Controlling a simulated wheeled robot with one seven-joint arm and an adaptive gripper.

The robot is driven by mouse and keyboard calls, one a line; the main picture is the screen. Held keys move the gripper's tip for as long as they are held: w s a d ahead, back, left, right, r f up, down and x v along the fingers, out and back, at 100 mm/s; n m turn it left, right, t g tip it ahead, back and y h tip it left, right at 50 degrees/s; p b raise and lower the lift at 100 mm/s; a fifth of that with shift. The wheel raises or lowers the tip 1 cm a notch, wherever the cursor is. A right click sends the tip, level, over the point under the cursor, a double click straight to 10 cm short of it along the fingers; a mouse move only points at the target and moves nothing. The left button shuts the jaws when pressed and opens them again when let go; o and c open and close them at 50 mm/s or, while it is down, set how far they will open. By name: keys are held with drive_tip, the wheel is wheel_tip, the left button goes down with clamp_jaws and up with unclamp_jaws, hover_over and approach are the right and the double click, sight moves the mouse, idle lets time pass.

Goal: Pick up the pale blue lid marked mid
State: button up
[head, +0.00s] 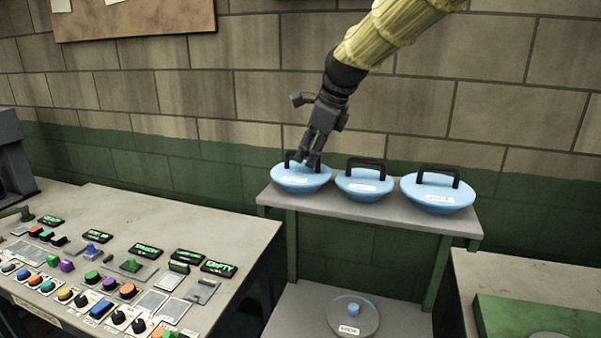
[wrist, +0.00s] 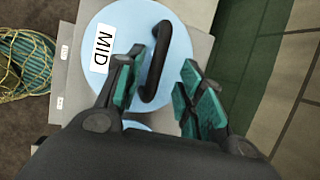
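The pale blue lid marked MID (wrist: 112,22) fills the upper middle of the wrist view, with its black arched handle (wrist: 157,68). In the head view my gripper (head: 309,160) reaches down over the left lid (head: 301,181) of three on the shelf; its label is too blurred to read there. In the wrist view my gripper (wrist: 162,84) has its teal-padded fingers apart, with the handle between them and a gap on the right side. Whether a finger touches the handle I cannot tell. My gripper hides part of the left lid's handle in the head view.
Two more pale blue lids, the middle one (head: 364,186) and the right one (head: 437,193), stand close by on the shelf (head: 385,216). A grey lid with a blue knob (head: 353,318) lies below. A control desk (head: 185,225) is at left; a brick wall (head: 230,100) stands behind.

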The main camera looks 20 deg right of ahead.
drive_tip(key=shift+s+a+f, duration=0.15)
drive_tip(key=shift+s+a, duration=0.05)
drive_tip(key=shift+s, duration=0.4)
drive_tip(key=shift+w+a+f, duration=0.15)
drive_tip(key=shift+w+f, duration=0.45)
drive_tip(key=shift+w, duration=0.2)
drive_tip(key=shift+s+r, duration=0.25)
drive_tip(key=shift+s, duration=0.15)
drive_tip(key=c, duration=0.7)
clamp_jaws()
drive_tip(key=shift+w, duration=0.1)
